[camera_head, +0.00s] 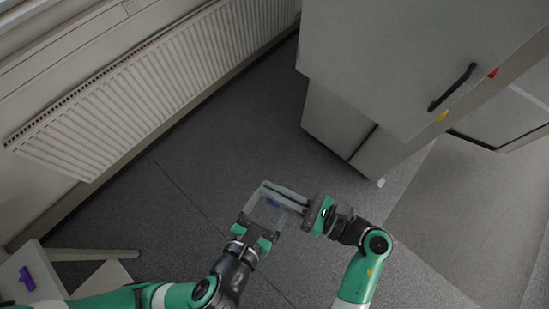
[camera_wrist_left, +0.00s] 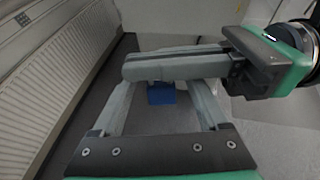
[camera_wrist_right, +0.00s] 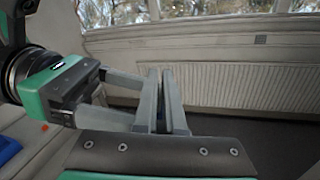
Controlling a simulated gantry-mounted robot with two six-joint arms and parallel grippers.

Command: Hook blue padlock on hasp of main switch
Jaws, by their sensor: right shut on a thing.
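A small blue padlock (camera_wrist_left: 161,93) shows in the left wrist view just under the fingers of my right gripper; its shackle is hidden. A bit of blue also shows at the fingers in the head view (camera_head: 272,202). My right gripper (camera_head: 277,192) reaches in from the right, its fingers nearly together in the right wrist view (camera_wrist_right: 161,98), shut on the padlock. My left gripper (camera_head: 262,203) is open, with its fingers spread on either side of the padlock and crossing the right fingers. Small red (camera_head: 493,73) and yellow (camera_head: 442,116) parts sit on the cabinet; I cannot make out the hasp.
A tall grey cabinet (camera_head: 385,60) with a black handle (camera_head: 452,87) stands at upper right. A white radiator (camera_head: 150,95) runs along the left wall. A purple object (camera_head: 27,278) lies on a white surface at lower left. The grey floor (camera_head: 215,165) between is clear.

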